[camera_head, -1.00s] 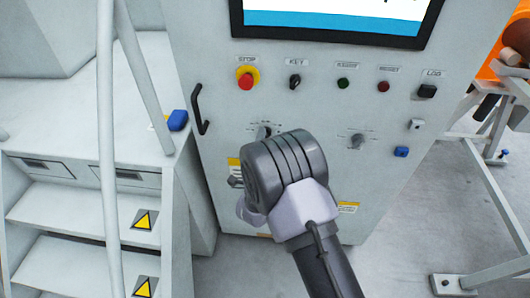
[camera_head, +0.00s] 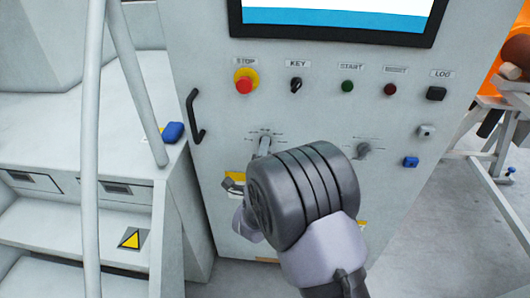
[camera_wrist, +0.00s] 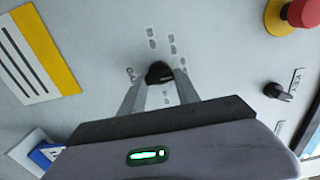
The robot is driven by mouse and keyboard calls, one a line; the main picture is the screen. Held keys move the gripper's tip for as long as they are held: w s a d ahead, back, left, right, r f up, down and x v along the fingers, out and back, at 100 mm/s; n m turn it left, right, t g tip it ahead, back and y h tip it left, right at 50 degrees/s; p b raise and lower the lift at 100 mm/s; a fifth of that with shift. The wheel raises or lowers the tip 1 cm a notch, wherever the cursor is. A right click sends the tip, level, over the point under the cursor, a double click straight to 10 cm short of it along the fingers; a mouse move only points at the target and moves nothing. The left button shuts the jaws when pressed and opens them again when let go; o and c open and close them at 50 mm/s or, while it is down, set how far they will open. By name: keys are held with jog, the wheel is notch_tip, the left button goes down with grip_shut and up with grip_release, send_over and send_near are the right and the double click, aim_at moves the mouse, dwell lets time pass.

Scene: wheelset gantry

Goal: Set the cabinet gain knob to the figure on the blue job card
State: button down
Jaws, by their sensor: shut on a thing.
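My gripper (camera_wrist: 160,88) is shut on a dark knob (camera_wrist: 160,72) on the cabinet face, one finger on each side. Small marks ring this knob, too small to read. In the head view my wrist hides most of the gripper; a grey finger shows at the knob's dial (camera_head: 264,143). A second grey knob (camera_head: 363,150) sits to its right, apart from me.
The red stop button (camera_head: 244,84), key switch (camera_head: 296,85) and a screen (camera_head: 335,18) are above. A black handle (camera_head: 195,117) is on the cabinet's left. Steps with a rail (camera_head: 93,150) stand left. A metal frame (camera_head: 500,150) stands right. A yellow-edged placard (camera_wrist: 38,55) is beside the knob.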

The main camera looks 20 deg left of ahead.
jog(key=c, duration=0.9)
grip_release()
jog(key=shift+s, duration=0.1)
jog(key=v, duration=1.7)
jog(key=shift+d+p, duration=0.1)
jog(key=shift+p, duration=0.25)
